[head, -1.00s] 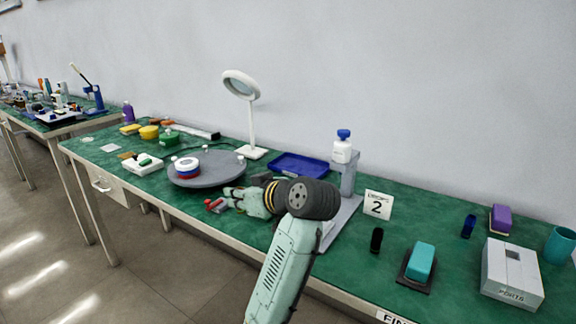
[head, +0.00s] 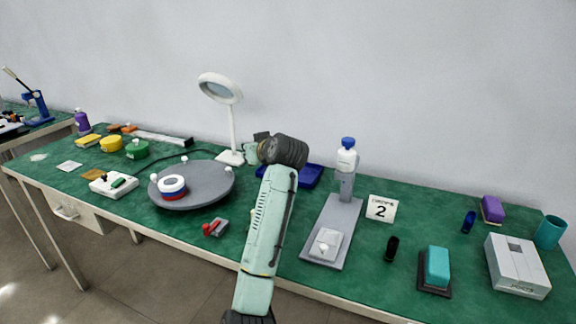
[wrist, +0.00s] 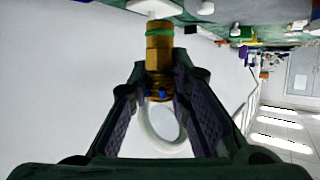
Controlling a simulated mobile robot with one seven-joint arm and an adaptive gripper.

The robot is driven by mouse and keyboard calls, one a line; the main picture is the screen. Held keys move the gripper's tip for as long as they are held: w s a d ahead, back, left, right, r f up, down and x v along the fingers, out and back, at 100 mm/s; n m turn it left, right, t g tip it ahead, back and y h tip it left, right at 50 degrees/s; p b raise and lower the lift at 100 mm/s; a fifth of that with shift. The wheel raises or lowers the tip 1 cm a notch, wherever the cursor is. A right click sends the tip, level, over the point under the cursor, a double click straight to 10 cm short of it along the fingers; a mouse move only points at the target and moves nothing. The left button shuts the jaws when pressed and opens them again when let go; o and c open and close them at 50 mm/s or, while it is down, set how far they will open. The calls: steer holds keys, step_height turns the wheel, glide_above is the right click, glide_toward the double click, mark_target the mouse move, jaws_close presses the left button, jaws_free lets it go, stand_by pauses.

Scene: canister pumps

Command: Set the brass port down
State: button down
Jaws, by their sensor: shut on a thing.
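My gripper (wrist: 160,88) is shut on the brass port (wrist: 159,50) in the wrist view. The port is a gold-brown cylinder with a green ring near its far end and a small blue spot near the fingers. In the head view my gripper (head: 256,150) is raised in front of the lamp's base and the blue tray, mostly behind my own wrist. The port cannot be made out there. The blue tray (head: 310,177) is partly hidden by my arm. The wrist view looks upside down, with the green table along its top.
A grey turntable (head: 215,190) carries a white, blue and red round piece. A ring lamp (head: 222,90) stands behind it. A grey stand (head: 335,215) with a blue-capped bottle (head: 347,157) is right of my arm. A red-handled tool (head: 215,228) lies near the front edge.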

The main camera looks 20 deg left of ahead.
mark_target(308, 176)
steer(key=w+d+r+m+t+h+p, duration=0.1)
steer(key=w+d+m+h, duration=0.15)
steer(key=w, duration=0.35)
steer(key=w+d+m+t+h+p, duration=0.1)
steer(key=w+d, duration=0.3)
steer(key=w, duration=0.2)
steer(key=shift+t+y, duration=0.25)
steer(key=shift+t, duration=0.05)
steer(key=f, duration=0.2)
steer(key=f+p, duration=0.1)
steer(key=f, duration=0.1)
steer(key=w+f+p, duration=0.1)
steer(key=f, duration=0.1)
steer(key=shift+w+d, duration=0.1)
steer(key=shift+d, duration=0.3)
step_height(308, 176, down, 3)
steer(key=shift+f+p, duration=0.2)
steer(key=shift+p, duration=0.65)
steer(key=shift+f, duration=0.4)
steer(key=shift+f, duration=0.25)
steer(key=c, duration=1.5)
jaws_free()
steer(key=shift+r, duration=0.1)
